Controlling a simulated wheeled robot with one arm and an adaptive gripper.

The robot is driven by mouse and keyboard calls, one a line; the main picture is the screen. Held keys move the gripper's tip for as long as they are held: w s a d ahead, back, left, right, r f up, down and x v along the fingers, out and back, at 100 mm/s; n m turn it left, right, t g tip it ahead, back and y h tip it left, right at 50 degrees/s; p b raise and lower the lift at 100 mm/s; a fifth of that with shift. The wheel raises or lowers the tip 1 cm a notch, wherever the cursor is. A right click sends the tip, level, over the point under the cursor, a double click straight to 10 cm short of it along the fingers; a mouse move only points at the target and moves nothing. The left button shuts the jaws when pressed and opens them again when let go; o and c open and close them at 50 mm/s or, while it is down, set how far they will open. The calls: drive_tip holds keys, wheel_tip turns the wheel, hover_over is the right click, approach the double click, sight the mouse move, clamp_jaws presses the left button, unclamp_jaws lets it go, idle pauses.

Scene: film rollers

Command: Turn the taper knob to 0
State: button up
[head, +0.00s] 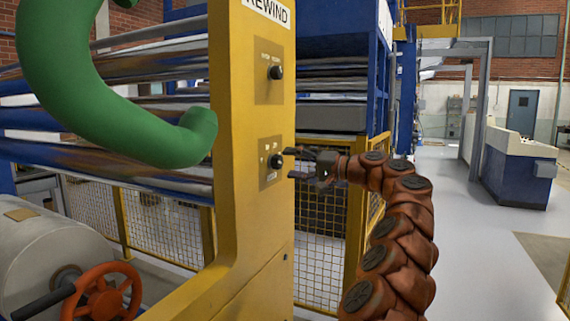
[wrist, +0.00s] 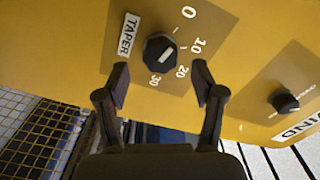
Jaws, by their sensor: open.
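The taper knob (wrist: 160,52) is a black round knob with a white pointer bar, on a tan plate marked TAPER. Its scale (wrist: 190,42) reads 0, 10, 20, 30. The bar slants toward the upper right in the wrist view, roughly toward the 0 to 10 side; the exact reading is unclear. The knob also shows on the lower panel in the head view (head: 276,161). My gripper (wrist: 161,82) is open and empty, its fingertips spread to either side just below the knob in the wrist view. In the head view my gripper (head: 291,163) points left at the knob, slightly apart from it.
A second black knob (head: 275,72) sits higher on the yellow post (head: 240,200), under the REWIND sign (head: 268,10). A yellow mesh fence (head: 322,260) stands behind my arm. A thick green curved tube (head: 75,80) fills the upper left. Open floor lies right.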

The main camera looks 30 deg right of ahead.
drive_tip(key=v, duration=0.8)
drive_tip(key=shift+s+d, duration=0.25)
idle(0.4)
